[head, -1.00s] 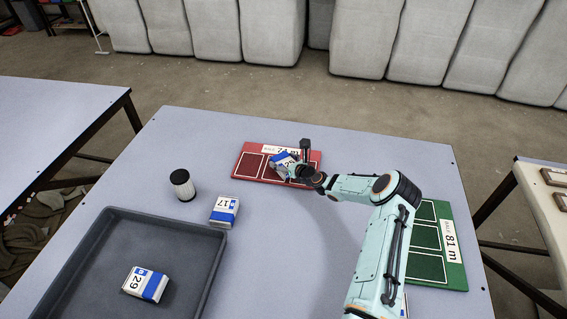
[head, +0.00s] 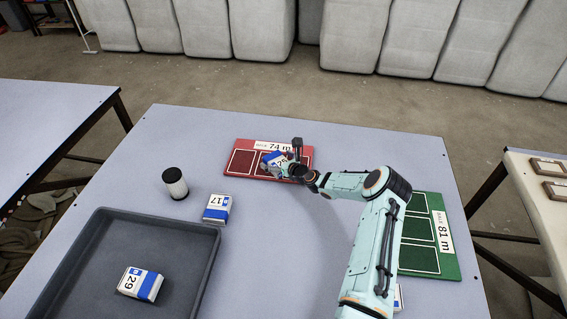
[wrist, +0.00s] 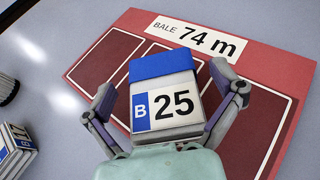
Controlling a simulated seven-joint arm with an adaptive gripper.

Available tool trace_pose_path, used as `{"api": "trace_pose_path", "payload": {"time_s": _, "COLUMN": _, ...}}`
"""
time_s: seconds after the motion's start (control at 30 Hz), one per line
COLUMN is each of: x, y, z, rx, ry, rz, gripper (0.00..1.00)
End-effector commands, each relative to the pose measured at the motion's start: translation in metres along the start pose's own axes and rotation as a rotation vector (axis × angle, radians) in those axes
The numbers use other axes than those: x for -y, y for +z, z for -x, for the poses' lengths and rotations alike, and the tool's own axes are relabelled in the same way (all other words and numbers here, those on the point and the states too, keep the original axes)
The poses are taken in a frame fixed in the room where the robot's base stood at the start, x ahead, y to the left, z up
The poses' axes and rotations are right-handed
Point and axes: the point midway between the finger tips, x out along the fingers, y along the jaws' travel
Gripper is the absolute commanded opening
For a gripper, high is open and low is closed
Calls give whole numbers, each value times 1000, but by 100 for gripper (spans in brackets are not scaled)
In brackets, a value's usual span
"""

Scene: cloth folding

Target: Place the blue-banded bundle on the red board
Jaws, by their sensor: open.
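The blue-banded bundle marked 25 (wrist: 163,66) is a white block with a blue band. It lies over the middle panel of the red board (wrist: 275,65), which is labelled "BALE 74 m". In the head view the bundle (head: 275,158) is partly hidden by my gripper (head: 284,166) on the same board (head: 242,146). In the wrist view my gripper (wrist: 163,100) is open, with one finger on each side of the bundle.
Blue-banded bundles marked 17 (head: 217,207) and 29 (head: 140,283) are on the table and in the grey tray (head: 205,237). A black-capped white cylinder (head: 175,184) stands near the tray. A green board (head: 420,262) lies right, behind my arm. The table centre is clear.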

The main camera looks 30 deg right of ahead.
Motion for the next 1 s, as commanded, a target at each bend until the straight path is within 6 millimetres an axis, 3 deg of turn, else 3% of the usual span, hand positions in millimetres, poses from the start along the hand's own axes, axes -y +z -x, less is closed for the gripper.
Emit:
{"api": "trace_pose_path", "payload": {"time_s": 0.5, "x": 1, "y": 0, "z": 102, "rx": -1, "ry": -2, "rz": 0, "gripper": 93}}
{"api": "trace_pose_path", "payload": {"time_s": 0.77, "x": -1, "y": 0, "z": 117, "rx": -2, "ry": 3, "rz": 7, "gripper": 93}}
{"api": "trace_pose_path", "payload": {"time_s": 0.87, "x": -19, "y": 8, "z": 116, "rx": -32, "ry": 63, "rz": 111, "gripper": 93}}
{"api": "trace_pose_path", "payload": {"time_s": 0.97, "x": -65, "y": 24, "z": 119, "rx": -104, "ry": 222, "rz": 394, "gripper": 93}}
{"api": "trace_pose_path", "payload": {"time_s": 1.0, "x": -89, "y": 30, "z": 125, "rx": -139, "ry": 312, "rz": 552, "gripper": 93}}
